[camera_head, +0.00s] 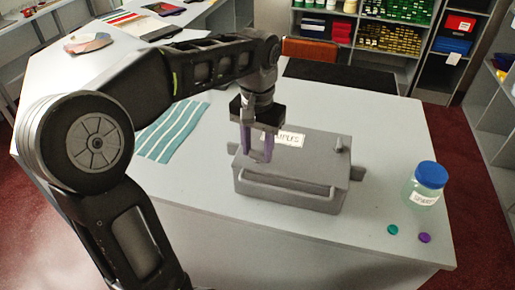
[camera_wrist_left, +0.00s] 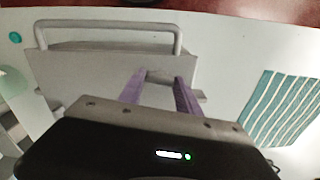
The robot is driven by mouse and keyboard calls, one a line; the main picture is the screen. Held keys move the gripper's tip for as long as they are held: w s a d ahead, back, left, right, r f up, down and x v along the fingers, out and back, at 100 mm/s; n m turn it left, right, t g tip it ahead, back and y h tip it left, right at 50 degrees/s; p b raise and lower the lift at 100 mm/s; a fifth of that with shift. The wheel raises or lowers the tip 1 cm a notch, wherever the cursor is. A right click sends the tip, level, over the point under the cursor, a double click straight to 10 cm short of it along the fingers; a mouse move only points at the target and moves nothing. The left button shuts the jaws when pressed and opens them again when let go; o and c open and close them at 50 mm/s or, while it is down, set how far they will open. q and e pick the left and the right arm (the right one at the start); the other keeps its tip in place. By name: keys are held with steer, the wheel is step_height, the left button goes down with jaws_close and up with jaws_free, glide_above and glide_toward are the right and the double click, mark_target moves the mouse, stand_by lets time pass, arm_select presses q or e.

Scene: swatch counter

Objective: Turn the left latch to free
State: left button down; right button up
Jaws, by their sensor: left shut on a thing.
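A grey sample box (camera_head: 290,185) with a white label (camera_head: 290,138) on its lid stands on the counter. My left gripper (camera_head: 257,157) points down over the lid's left end. Its purple fingers are shut on the left latch, which is mostly hidden by them in the head view. A small grey part of the left latch (camera_wrist_left: 160,76) shows between the fingertips in the left wrist view. The right latch (camera_head: 340,145) stands as a small grey knob at the lid's right end. My right gripper is not in view.
A jar with a blue lid (camera_head: 430,175) stands right of the box. A teal disc (camera_head: 393,229) and a purple disc (camera_head: 425,238) lie near the front edge. A striped teal cloth (camera_head: 172,131) lies left of the box. The box has a front handle (camera_wrist_left: 105,24).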

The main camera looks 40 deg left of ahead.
arm_select(q)
steer(key=shift+n, duration=1.1)
steer(key=c, duration=0.8)
jaws_free()
steer(key=shift+c, duration=0.2)
steer(key=shift+r, duration=0.1)
